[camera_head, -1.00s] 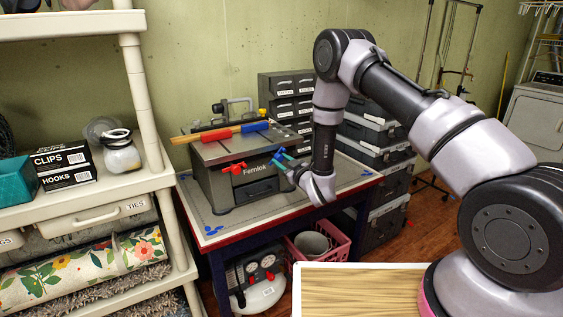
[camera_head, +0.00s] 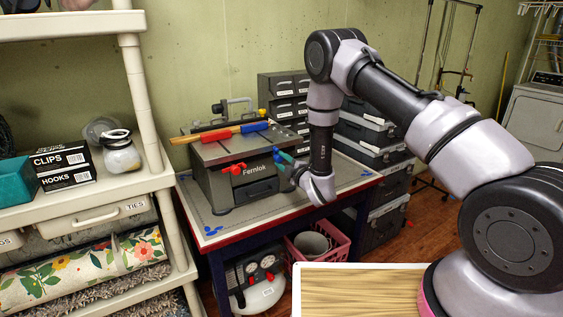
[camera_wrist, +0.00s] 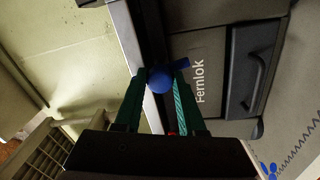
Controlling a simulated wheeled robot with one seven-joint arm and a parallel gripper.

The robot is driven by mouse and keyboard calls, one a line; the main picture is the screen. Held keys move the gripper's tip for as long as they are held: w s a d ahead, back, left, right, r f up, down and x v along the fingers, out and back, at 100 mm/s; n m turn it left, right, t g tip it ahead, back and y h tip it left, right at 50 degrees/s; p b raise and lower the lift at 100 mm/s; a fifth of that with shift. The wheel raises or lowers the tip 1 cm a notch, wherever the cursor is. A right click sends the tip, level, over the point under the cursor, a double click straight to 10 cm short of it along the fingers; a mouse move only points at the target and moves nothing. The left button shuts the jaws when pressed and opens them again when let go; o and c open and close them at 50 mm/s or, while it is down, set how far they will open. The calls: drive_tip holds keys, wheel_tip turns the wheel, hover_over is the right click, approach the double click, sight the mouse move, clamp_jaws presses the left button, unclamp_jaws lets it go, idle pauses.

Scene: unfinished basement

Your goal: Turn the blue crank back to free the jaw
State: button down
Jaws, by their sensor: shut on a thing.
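The grey Fernlok machine (camera_head: 240,183) stands on the workbench; its body with the name also shows in the wrist view (camera_wrist: 215,75). A blue crank (camera_wrist: 161,80) with a round knob sits between my green fingertips in the wrist view. My gripper (camera_head: 283,158) is shut on this crank at the machine's front; its fingers also show in the wrist view (camera_wrist: 158,92). A red crank (camera_head: 232,168) is on the front, left of the blue one. A wooden strip (camera_head: 203,133) lies across the top with a red and a blue piece on it. The jaw is not clearly distinguishable.
The workbench (camera_head: 215,233) has a bare strip in front of the machine, with small blue items at its left corner. Grey drawers (camera_head: 285,88) and stacked cases (camera_head: 375,155) stand behind and to the right. A cream shelf (camera_head: 110,190) is at the left.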

drive_tip(key=n, duration=0.3)
drive_tip(key=shift+n, duration=2.1)
drive_tip(key=c, duration=0.5)
unclamp_jaws()
drive_tip(key=v, duration=1)
drive_tip(key=shift+s+d, duration=0.25)
drive_tip(key=shift+s, duration=0.1)
